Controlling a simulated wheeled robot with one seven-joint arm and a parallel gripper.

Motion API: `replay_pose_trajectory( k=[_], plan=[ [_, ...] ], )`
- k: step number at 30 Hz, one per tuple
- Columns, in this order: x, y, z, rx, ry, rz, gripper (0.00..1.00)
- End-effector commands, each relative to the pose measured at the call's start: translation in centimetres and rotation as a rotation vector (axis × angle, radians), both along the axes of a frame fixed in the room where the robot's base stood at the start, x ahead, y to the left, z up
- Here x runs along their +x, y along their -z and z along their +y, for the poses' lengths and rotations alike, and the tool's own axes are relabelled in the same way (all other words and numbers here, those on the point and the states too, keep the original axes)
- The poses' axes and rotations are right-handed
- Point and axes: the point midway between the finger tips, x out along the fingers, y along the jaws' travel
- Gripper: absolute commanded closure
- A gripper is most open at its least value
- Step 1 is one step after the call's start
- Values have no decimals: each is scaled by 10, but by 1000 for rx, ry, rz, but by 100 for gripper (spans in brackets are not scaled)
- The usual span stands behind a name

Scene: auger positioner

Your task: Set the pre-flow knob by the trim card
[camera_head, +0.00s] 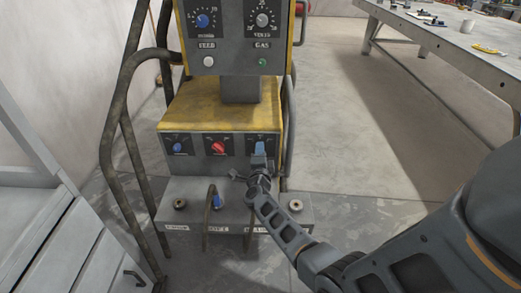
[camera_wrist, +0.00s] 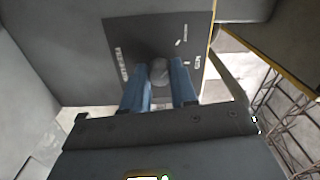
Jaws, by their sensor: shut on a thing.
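My gripper (camera_head: 259,149) is at the right-hand dial of the lower panel on a yellow and grey machine. In the wrist view its two blue fingers (camera_wrist: 160,84) are closed around a round grey knob (camera_wrist: 160,70) on a dark dial plate (camera_wrist: 130,40). The fingers touch the knob from both sides and partly hide it. The same panel has a blue knob (camera_head: 177,147) at left and a red knob (camera_head: 218,148) in the middle. I cannot make out a trim card.
Bent tube rails (camera_head: 115,120) flank the machine. A grey base (camera_head: 180,190) with fittings and hoses stands below. A workbench (camera_head: 480,55) stands at far right; floor between is clear.

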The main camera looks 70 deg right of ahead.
Motion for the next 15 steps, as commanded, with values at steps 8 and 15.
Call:
replay_pose_trajectory(
  k=[8,15],
  plan=[
    [1,0,1,-22,-3,56,100],
    [1,1,1,-25,-3,63,100]
  ],
)
